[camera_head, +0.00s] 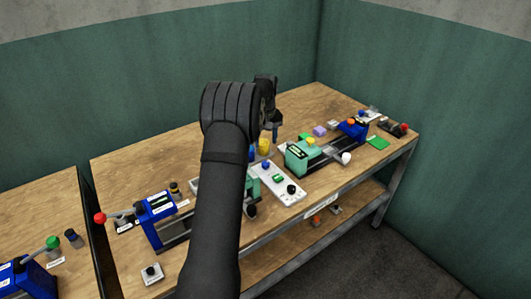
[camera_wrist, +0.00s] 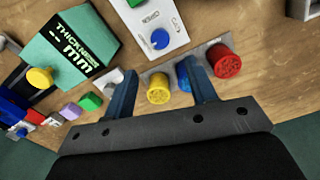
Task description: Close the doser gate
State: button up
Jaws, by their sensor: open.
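My gripper (camera_wrist: 160,68) is open, its two blue fingers pointing at the bench; in the head view it hangs (camera_head: 276,132) above the bench's far part. Between the fingers in the wrist view are a yellow round-topped part (camera_wrist: 158,88) and a blue one (camera_wrist: 183,75), partly hidden by the right finger. A red one (camera_wrist: 226,62) stands right of that finger. A small white piece (camera_wrist: 107,82) lies beside the left finger. I cannot tell whether the fingers touch anything.
A white panel (camera_wrist: 145,22) with a blue knob (camera_wrist: 160,39) stands nearby. A green thickness gauge (camera_wrist: 65,48) with a yellow knob is at its left. My arm hides the bench's middle in the head view.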

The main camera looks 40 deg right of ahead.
notch_tip(320, 180, up, 7)
send_over(265, 163)
jog(key=shift+d+r, duration=0.15)
notch_tip(265, 163, down, 18)
jog(key=shift+r, duration=0.2)
dwell(0.7)
